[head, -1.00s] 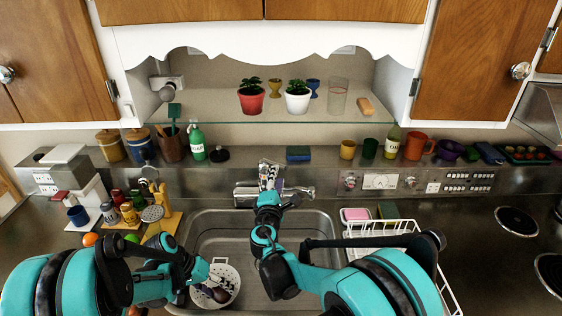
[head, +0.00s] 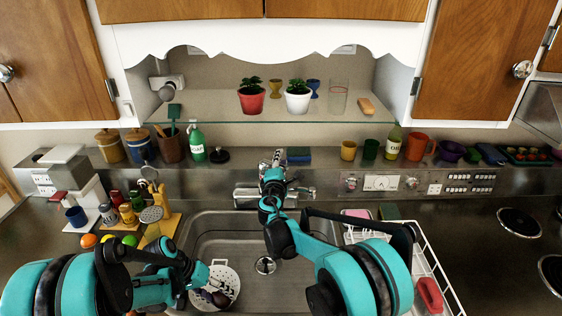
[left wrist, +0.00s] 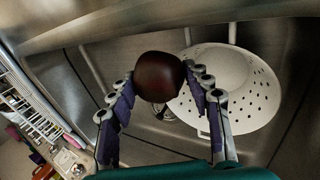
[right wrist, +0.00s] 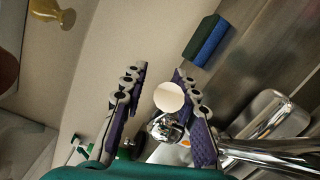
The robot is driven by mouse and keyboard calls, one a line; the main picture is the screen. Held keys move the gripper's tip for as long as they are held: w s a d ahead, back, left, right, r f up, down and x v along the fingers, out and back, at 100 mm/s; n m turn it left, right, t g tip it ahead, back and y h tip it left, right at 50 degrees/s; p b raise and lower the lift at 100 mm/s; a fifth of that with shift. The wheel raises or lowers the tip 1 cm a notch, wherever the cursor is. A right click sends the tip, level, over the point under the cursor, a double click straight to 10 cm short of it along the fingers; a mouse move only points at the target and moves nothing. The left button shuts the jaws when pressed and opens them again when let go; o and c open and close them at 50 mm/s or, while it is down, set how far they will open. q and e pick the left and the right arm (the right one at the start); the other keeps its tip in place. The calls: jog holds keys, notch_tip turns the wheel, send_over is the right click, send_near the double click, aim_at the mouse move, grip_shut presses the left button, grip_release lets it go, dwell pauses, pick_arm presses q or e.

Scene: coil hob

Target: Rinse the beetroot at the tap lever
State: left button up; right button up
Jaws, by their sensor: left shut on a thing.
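The dark red beetroot (left wrist: 158,77) is between the fingers of my left gripper (left wrist: 163,92), which is shut on it. In the head view my left gripper (head: 208,290) holds it low over the white colander (head: 229,272), at the sink's left side. The chrome tap (head: 305,191) is at the sink's back edge. My right gripper (head: 275,158) is raised over the tap. In the right wrist view my right gripper (right wrist: 158,72) is open and empty. A pale round knob (right wrist: 168,97) shows between its fingers, above a chrome fitting beside the spout (right wrist: 270,153). Whether they touch cannot be told.
The steel sink (head: 285,296) is bare around its drain (head: 265,265). A white dish rack (head: 437,268) with a red item (head: 430,294) stands right of it. A blue and green sponge (head: 299,154) lies on the ledge behind the tap. Shakers and fruit crowd the left counter.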

grip_shut()
pick_arm(q)
jog(key=shift+r, duration=0.1)
jog(key=shift+r+p, duration=0.45)
jog(key=shift+p, duration=0.15)
pick_arm(e)
jog(key=shift+r+n+g, duration=0.25)
jog(key=shift+n+g, duration=0.05)
jog(key=shift+n, duration=0.1)
jog(key=shift+a, duration=0.1)
jog(key=shift+o, duration=2.1)
grip_release()
